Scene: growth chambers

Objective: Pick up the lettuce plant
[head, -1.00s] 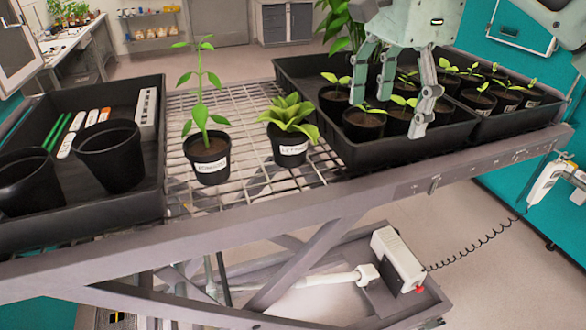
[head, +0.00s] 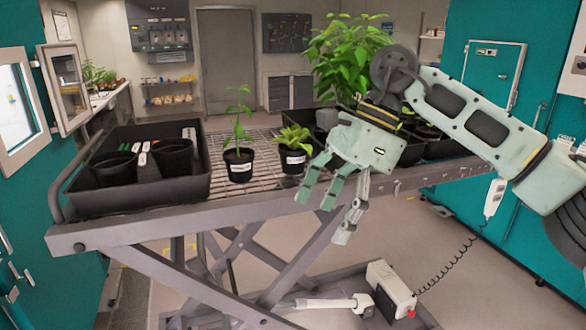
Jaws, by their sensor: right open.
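The lettuce plant (head: 294,139) is a low rosette of light green leaves in a small black pot (head: 293,161) with a white label. It stands upright on the wire rack top of the bench, beside a taller potted plant. My right gripper (head: 325,212) is open and empty. Its fingers point down, to the right of and nearer than the lettuce, in front of the bench's front rail. It appears apart from the pot. My left gripper is not in view.
A taller seedling (head: 239,130) in a labelled pot stands just left of the lettuce. A black tray (head: 185,190) with empty pots is further left. A seedling tray (head: 440,148) and a big leafy plant (head: 345,55) are partly hidden behind my right arm.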

